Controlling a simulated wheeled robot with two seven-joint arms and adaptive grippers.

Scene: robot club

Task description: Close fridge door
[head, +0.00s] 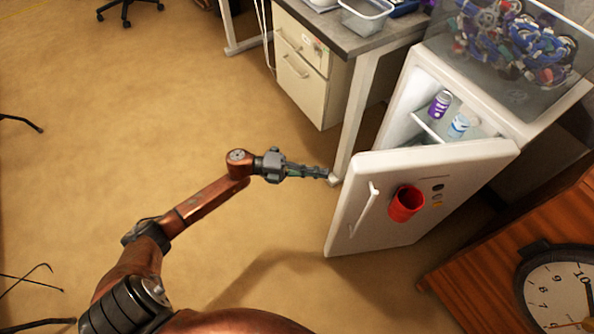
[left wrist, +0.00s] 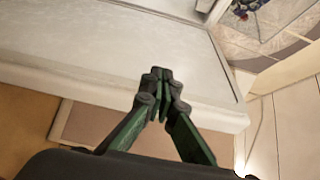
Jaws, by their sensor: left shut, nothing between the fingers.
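The white fridge (head: 400,95) stands at the right in the head view with its door (head: 345,220) swung open. The door's outer face is towards me, with a white handle (head: 366,207), a red cup-like holder and small magnets on it. My left gripper (head: 331,177) is shut and empty, at the door's free edge in the head view. In the left wrist view the shut fingertips (left wrist: 161,72) show in front of a broad pale panel (left wrist: 100,45), likely the door. I cannot tell whether they touch it. My right gripper is not in view.
A purple can (head: 440,104) and a pale blue-and-white container (head: 459,125) stand inside the fridge. A clear bin (head: 515,45) of parts sits on top. A desk with drawers (head: 300,80) is behind; a wooden cabinet (head: 470,280) with a clock (head: 560,290) is at lower right. The floor at left is mostly clear.

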